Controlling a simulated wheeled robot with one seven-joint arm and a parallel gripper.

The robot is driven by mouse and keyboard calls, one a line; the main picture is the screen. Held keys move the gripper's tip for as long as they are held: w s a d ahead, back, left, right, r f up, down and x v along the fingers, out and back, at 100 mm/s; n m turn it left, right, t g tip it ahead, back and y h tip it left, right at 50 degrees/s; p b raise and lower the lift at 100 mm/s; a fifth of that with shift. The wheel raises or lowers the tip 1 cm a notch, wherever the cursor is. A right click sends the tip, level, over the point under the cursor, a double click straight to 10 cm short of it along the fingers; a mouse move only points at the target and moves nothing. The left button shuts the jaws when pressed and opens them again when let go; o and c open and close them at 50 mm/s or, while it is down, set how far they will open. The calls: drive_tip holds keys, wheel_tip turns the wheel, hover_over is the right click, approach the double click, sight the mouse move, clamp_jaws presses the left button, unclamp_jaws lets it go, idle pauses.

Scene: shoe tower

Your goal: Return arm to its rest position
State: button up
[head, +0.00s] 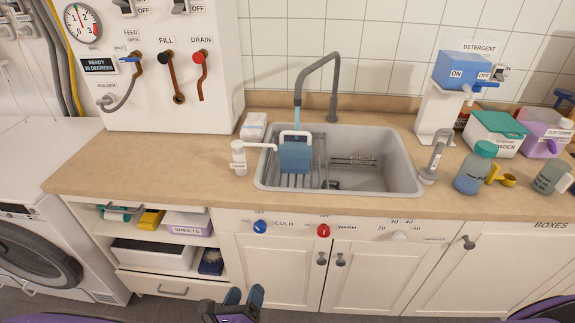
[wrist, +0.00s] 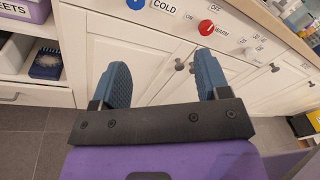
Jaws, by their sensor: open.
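My gripper (head: 244,298) is low in front of the white cabinets, at the bottom middle of the head view. In the wrist view my gripper (wrist: 160,85) has its two blue fingers spread apart. Nothing is between them. The white cabinet doors (head: 322,272) stand beyond the fingers, and I see no contact with them. Most of my arm is out of view.
The counter (head: 130,165) carries a sink (head: 400,172) with a blue container (head: 294,156) under the faucet's stream. A blue knob (head: 259,227) and red knob (head: 323,231) stick out below. Open shelves (head: 155,258) and a washing machine (head: 40,245) are left. Bottles stand right.

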drive_tip(key=w+d+r+m+g+h, duration=0.2)
drive_tip(key=w+d+r+m+g, duration=0.25)
drive_tip(key=d+r+m, duration=0.4)
drive_tip(key=w+d+r+m+g+h, duration=0.1)
drive_tip(key=w+d+r+m+g, duration=0.35)
drive_tip(key=r, duration=0.65)
drive_tip(key=w+d+r+m+g+h, duration=0.25)
drive_tip(key=d+r+m+g, duration=0.25)
drive_tip(key=d+r+m, duration=0.3)
drive_tip(key=s+d+r+m+g+y, duration=0.1)
drive_tip(key=s+d+r+m+y, duration=0.15)
drive_tip(key=d+r+m, duration=0.3)
drive_tip(key=s+d+r+m+g+y, duration=0.1)
drive_tip(key=s+d+r+m+y, duration=0.1)
drive_tip(key=d+r+m+y, duration=0.4)
drive_tip(key=s+d+r+m+t+y, duration=0.1)
drive_tip(key=s+d+r+m+t, duration=0.3)
drive_tip(key=s+d+r+m, duration=0.4)
drive_tip(key=s+r, duration=0.1)
drive_tip(key=s, duration=0.1)
drive_tip(key=shift+s+r+t, duration=0.25)
drive_tip(key=shift+s+t, duration=0.05)
drive_tip(key=shift+s, duration=0.1)
drive_tip(key=shift+w+f, duration=0.1)
idle(1.6)
